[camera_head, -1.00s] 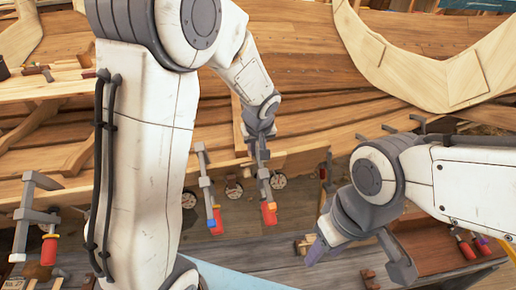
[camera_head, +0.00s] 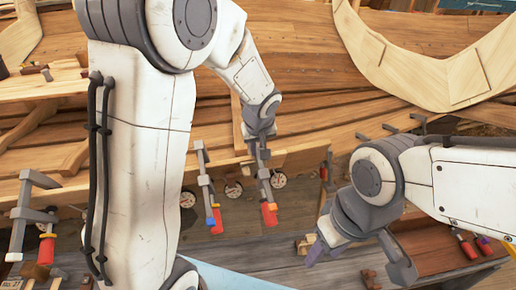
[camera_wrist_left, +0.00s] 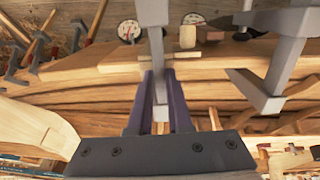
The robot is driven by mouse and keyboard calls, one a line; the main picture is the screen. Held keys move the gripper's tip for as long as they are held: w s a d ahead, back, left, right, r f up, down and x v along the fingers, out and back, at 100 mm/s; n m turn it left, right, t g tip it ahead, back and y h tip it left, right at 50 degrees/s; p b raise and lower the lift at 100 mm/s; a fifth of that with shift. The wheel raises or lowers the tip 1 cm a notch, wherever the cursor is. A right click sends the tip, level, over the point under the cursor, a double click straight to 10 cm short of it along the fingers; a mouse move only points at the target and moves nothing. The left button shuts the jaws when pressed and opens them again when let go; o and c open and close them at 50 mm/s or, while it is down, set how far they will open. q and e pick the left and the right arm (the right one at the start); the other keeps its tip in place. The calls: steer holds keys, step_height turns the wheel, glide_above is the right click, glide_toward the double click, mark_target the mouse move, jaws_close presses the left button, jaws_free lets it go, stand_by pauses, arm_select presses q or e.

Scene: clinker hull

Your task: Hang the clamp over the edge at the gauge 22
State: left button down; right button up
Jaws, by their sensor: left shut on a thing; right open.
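My left gripper (camera_head: 259,138) is shut on the grey upper part of a clamp (camera_head: 264,185) at the plank edge (camera_head: 300,150). The clamp hangs down with an orange collar and red handle at its lower end. I cannot tell whether it bears on the edge. In the left wrist view the gripper's purple fingers (camera_wrist_left: 160,105) close around the clamp's grey bar (camera_wrist_left: 156,60). Round gauges (camera_head: 278,181) (camera_head: 233,190) (camera_head: 188,199) sit below the edge; their numbers are unreadable. My right gripper (camera_head: 360,262) is open and empty at lower right.
Another clamp (camera_head: 207,190) with a red handle hangs just left of the held one. Several clamps (camera_head: 466,244) lie at lower right. In the left wrist view a large grey clamp (camera_wrist_left: 275,75) stands close on the right.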

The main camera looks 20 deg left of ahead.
arm_select(q)
steer(key=c, duration=0.8)
jaws_free()
steer(key=shift+o, duration=0.2)
steer(key=shift+s, duration=0.1)
steer(key=b+v, duration=0.1)
steer(key=v, duration=0.9)
steer(key=shift+r, duration=0.3)
steer(key=s+d+f+m+g, duration=0.1)
steer(key=s+d+m, duration=0.2)
steer(key=s, duration=0.5)
steer(key=s+d+f+m+g+h, duration=0.1)
steer(key=s+d+f+m, duration=0.1)
steer(key=s+m, duration=0.4)
steer(key=s+d+f+m+g+h, duration=0.1)
steer(key=s+d+m, duration=0.3)
steer(key=s, duration=0.6)
steer(key=shift+s+f+g, duration=0.15)
steer(key=shift+f+g, duration=0.15)
steer(key=shift+f, duration=0.1)
